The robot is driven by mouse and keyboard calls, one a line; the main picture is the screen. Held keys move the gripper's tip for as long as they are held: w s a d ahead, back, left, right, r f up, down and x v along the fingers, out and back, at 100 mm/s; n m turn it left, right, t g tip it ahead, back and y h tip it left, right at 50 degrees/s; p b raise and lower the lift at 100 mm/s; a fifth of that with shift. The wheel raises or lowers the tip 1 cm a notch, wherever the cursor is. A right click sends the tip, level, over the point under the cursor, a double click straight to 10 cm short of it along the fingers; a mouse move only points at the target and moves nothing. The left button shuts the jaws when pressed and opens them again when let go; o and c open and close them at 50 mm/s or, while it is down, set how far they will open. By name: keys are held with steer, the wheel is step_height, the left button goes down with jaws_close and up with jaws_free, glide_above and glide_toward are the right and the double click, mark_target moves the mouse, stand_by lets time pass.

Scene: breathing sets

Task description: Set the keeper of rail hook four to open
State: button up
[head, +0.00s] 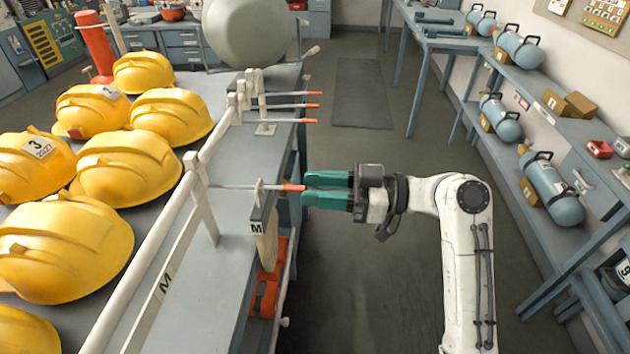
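A white rail (150,260) runs along the bench edge and carries several thin hook rods with orange tips. The nearest visible rod (235,187) points right and ends in an orange tip (294,188).
Yellow helmets (130,168) cover the bench on the left. An orange item (268,290) sits below the bench edge. Shelves on the right hold blue cylinders (550,187) and boxes. The aisle floor (350,265) between is clear, with a dark mat (362,92) farther back.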

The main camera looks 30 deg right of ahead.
steer(key=shift+w+a, duration=0.3)
steer(key=shift+a, duration=0.1)
jaws_close()
